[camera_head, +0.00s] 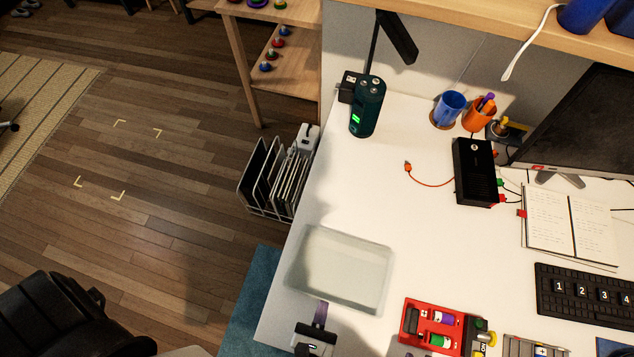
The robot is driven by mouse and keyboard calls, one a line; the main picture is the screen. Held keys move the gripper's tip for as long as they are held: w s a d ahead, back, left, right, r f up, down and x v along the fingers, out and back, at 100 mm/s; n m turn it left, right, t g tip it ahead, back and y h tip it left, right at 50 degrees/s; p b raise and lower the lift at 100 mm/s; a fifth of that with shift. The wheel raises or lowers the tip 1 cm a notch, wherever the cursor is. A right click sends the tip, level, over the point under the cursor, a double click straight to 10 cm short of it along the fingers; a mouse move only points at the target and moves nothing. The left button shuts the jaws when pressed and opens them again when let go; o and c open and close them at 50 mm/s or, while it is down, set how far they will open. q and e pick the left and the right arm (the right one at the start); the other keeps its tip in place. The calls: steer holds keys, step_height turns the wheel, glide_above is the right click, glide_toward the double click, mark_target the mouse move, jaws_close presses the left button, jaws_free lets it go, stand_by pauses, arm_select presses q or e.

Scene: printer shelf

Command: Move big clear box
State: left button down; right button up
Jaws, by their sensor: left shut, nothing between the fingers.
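The big clear box (340,270) is a shallow, see-through rectangular tray. It lies flat on the left front part of the white desk (420,240), close to the desk's left edge. My left gripper (320,312) is at the near side of the box, with its fingertips close to the near rim. It is shut with nothing held; I cannot tell whether it touches the box. My right gripper is not in view.
A red case (432,325) with batteries sits right of the box. A black device (474,172), notebook (570,222) and keyboard (590,294) are farther right. A rack (275,180) stands on the floor beside the desk. Corner marks (120,160) frame a clear floor patch.

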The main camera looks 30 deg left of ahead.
mark_target(342, 237)
arm_select(q)
steer(key=b+x, duration=0.1)
steer(key=x, duration=1.3)
steer(key=shift+w+b, duration=0.2)
steer(key=shift+b, duration=0.15)
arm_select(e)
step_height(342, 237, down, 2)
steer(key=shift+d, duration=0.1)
arm_select(q)
steer(key=shift+d, duration=0.1)
